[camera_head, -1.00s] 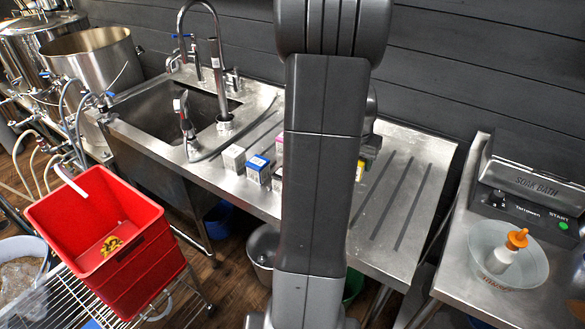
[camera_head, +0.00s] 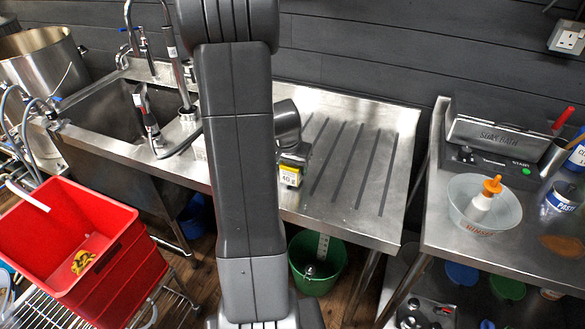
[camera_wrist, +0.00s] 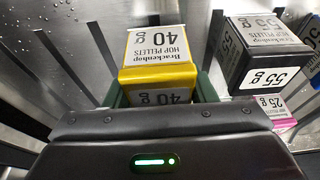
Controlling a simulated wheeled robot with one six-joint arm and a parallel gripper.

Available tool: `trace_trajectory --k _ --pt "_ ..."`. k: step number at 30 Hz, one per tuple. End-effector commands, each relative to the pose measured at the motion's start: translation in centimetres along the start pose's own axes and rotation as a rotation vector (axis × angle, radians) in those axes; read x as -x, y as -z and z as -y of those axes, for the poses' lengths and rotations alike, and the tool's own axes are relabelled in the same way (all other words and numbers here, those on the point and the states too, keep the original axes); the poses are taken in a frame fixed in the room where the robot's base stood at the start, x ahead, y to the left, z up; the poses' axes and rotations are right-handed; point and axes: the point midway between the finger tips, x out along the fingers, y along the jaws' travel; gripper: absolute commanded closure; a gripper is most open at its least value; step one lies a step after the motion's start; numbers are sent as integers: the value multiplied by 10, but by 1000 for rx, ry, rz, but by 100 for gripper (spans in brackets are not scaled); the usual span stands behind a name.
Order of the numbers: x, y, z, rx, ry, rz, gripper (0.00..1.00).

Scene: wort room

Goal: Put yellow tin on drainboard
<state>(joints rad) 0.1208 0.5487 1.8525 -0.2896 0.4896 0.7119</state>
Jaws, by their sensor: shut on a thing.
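The yellow tin (camera_head: 290,176), a boxy pack marked 40 g, is between the jaws of my gripper (camera_head: 293,158). In the wrist view the yellow tin (camera_wrist: 160,62) shows its "Brackenhop hop pellets" label, with green finger pads on both sides. My gripper is shut on it. The drainboard (camera_head: 345,185) is the grooved steel top right of the sink. The tin is at the left of the drainboard's grooves in the head view. I cannot tell whether its base touches the steel. My arm hides the counter to its left.
In the wrist view a black 55 g tin (camera_wrist: 258,58) and a pink-edged 25 g tin (camera_wrist: 272,104) stand right of the yellow tin. A sink (camera_head: 105,115) lies left; a bench with a bowl (camera_head: 470,212) stands right, across a gap.

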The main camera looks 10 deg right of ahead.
Motion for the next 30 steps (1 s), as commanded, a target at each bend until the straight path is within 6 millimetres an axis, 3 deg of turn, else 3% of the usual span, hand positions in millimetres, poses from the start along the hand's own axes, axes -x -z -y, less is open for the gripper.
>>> trace_trajectory --k 3,15,16,18,30 --pt "-10 -3 0 -1 1 1 75" --pt "-15 -4 0 -1 1 -1 75" --pt "-13 -4 0 -1 1 0 43" --pt "-13 -4 0 -1 1 0 30" --pt "-9 -3 0 0 1 0 28"
